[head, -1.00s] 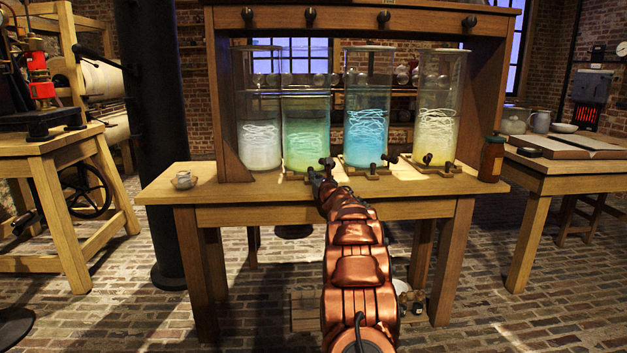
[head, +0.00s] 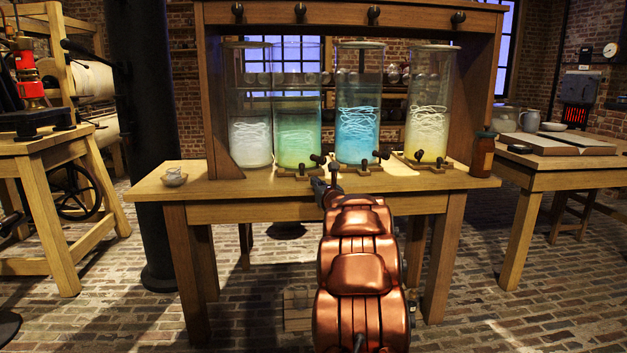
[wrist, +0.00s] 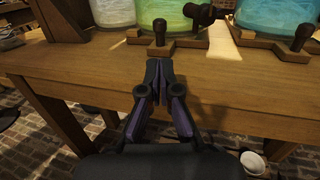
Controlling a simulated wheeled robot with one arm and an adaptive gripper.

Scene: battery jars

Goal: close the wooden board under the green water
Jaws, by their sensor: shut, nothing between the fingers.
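The jar of green water (head: 298,134) stands second from left on the bench; its base also shows in the wrist view (wrist: 172,14). Under it lies the wooden board (wrist: 185,42), with an upright black knob (wrist: 159,33) at its front. A black tap (wrist: 199,14) juts from the jar just above the board. My gripper (wrist: 159,66) is shut and empty at the bench's front edge, near the knob but apart from it. In the head view my gripper (head: 332,178) shows small, partly hidden by my copper arm.
The blue jar (head: 358,105) with its own board and knob (wrist: 302,36) stands to the right, the pale jar (head: 250,140) to the left. The yellow jar (head: 428,115) is farther right. A small cup (head: 174,177) sits at the bench's left; a brown bottle (head: 482,155) at its right.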

